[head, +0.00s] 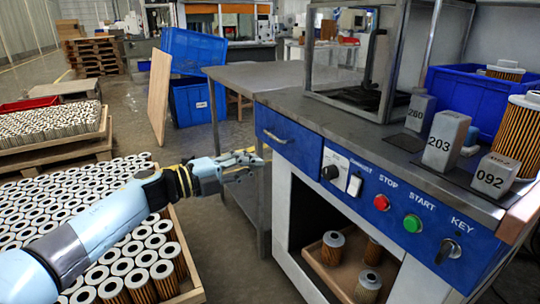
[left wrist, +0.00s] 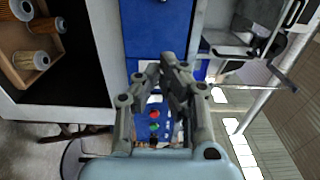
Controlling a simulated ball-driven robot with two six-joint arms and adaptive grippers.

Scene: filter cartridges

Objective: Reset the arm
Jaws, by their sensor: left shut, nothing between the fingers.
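My left arm comes in from the left in the head view. Its gripper (head: 245,161) is in the air in front of the workbench's blue drawer (head: 287,136), to the left of the control panel. In the left wrist view the gripper (left wrist: 163,72) has its fingers close together, shut and empty, with blue surfaces of the bench behind them. My right gripper is not in view.
Crates of filter cartridges (head: 128,250) stand low on the left, under my arm. The workbench (head: 400,135) has a control panel, a clear-sided enclosure and numbered blocks (head: 445,138) on top. Cartridges (head: 333,247) stand in a box in the bench's opening. Blue bins (head: 197,100) stand behind.

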